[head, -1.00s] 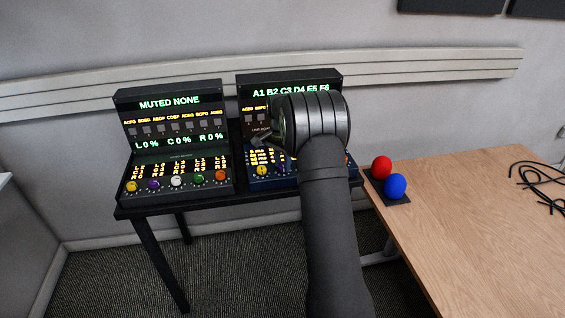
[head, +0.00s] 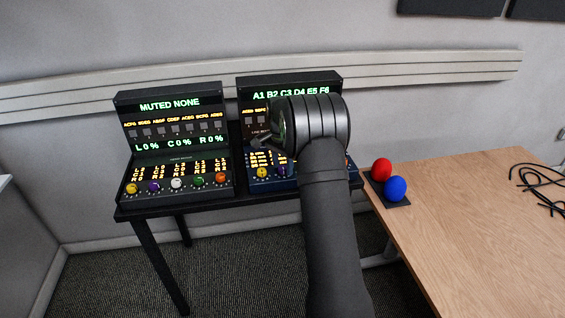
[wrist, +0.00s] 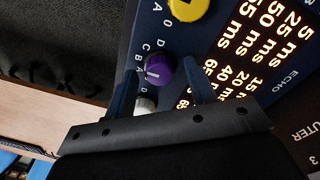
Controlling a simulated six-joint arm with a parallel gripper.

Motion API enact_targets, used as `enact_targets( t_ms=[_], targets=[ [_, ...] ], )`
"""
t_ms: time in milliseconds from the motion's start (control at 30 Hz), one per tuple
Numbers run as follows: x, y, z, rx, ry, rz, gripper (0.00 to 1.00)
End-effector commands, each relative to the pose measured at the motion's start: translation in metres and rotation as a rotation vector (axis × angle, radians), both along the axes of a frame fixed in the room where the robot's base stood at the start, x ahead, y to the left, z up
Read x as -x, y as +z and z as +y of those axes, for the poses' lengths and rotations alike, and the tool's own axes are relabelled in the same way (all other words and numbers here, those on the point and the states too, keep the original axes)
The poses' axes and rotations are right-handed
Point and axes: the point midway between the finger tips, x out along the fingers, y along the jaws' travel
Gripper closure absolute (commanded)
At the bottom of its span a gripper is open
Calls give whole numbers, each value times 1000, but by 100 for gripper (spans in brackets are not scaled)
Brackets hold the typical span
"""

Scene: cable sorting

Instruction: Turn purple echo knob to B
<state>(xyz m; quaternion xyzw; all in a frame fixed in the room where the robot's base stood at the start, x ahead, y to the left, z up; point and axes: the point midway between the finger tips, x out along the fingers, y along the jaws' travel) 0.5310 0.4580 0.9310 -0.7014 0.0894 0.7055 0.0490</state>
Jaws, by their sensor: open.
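The purple echo knob (wrist: 160,68) sits on the dark blue panel in the wrist view, with the letters A to D printed to its left. A pale pointer line on it faces roughly left, toward the letters; I cannot tell which exactly. My gripper (wrist: 163,82) is open, with one finger on each side of the purple knob. I cannot tell whether the fingers touch it. In the head view my gripper (head: 262,143) is over the right console (head: 289,77), and my arm hides much of that console's controls.
A yellow knob (wrist: 187,7) and a pale knob (wrist: 146,103) flank the purple one. The left console (head: 170,93) has its own row of coloured knobs. A red ball (head: 382,168) and a blue ball (head: 396,188) stand on the wooden table (head: 470,220), with black cables (head: 540,180) farther right.

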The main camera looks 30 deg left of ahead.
Motion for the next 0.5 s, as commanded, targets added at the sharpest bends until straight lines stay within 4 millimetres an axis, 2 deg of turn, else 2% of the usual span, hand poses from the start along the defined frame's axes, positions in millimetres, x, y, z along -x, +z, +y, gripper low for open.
enact_targets(
  t_ms=[167,267,500],
  targets=[
    [-1,12,1,-3,0,-3,49],
    [-1,31,2,-3,0,-4,49],
    [-2,90,6,-4,0,-4,49]
  ],
)
